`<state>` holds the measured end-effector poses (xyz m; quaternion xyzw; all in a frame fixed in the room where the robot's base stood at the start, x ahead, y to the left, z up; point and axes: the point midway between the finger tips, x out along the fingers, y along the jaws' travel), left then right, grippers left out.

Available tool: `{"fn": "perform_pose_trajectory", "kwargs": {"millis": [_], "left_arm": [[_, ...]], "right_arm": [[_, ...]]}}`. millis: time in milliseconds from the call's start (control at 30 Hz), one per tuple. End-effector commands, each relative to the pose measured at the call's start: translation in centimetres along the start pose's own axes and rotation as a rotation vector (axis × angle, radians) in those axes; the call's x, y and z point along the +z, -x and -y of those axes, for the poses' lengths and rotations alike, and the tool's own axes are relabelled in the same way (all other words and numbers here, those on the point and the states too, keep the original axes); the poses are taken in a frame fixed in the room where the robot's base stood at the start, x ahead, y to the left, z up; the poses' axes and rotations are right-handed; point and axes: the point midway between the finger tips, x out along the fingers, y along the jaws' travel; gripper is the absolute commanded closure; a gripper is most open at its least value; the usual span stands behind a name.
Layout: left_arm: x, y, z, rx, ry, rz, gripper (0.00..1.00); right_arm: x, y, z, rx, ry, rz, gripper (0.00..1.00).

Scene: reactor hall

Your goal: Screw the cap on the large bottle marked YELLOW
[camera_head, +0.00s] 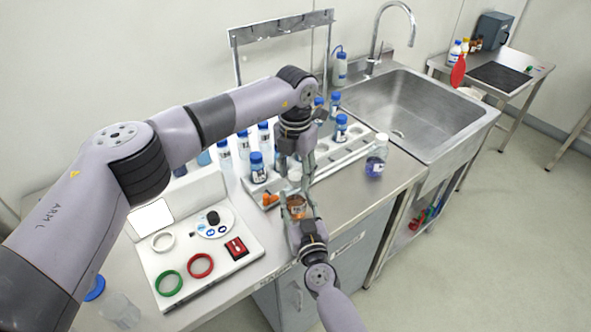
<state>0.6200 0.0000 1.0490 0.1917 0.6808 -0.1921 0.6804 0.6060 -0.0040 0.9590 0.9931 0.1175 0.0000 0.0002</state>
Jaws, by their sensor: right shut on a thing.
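My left gripper (296,174) points down over the front of the bottle rack, directly above my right gripper. A small white thing shows beside its fingertips; I cannot tell whether the fingers hold it. My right gripper (297,208) comes from below and is shut on an amber bottle (297,207) with an orange-brown body, held upright just below the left fingertips. The bottle's top is partly hidden by the fingers and its label is too small to read. No mark YELLOW is readable on any bottle.
Several blue-capped bottles (258,168) stand in the rack (334,158). A bottle with purple contents (375,163) and white cap stands right of it. A panel (215,262) with coloured rings lies left. The sink (415,110) is behind right.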

Motion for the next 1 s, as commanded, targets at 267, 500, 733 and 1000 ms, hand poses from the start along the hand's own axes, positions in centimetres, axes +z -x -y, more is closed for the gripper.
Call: {"fn": "perform_pose_trajectory", "kwargs": {"millis": [267, 500, 733, 1000], "left_arm": [[0.01, 0.05, 0.01, 0.000, 0.000, 0.000, 0.75], [0.01, 0.05, 0.03, 0.000, 0.000, 0.000, 0.91], [0.00, 0.05, 0.04, -0.001, -0.001, 0.000, 1.00], [0.00, 0.05, 0.05, -0.001, -0.001, 0.000, 0.65]], "right_arm": [[0.01, 0.00, 0.01, 0.000, 0.000, 0.000, 1.00], [0.01, 0.01, 0.01, 0.000, 0.000, 0.000, 1.00], [0.01, 0.00, 0.02, -0.001, 0.000, 0.000, 1.00], [0.01, 0.00, 0.02, -0.001, 0.000, 0.000, 1.00]]}}
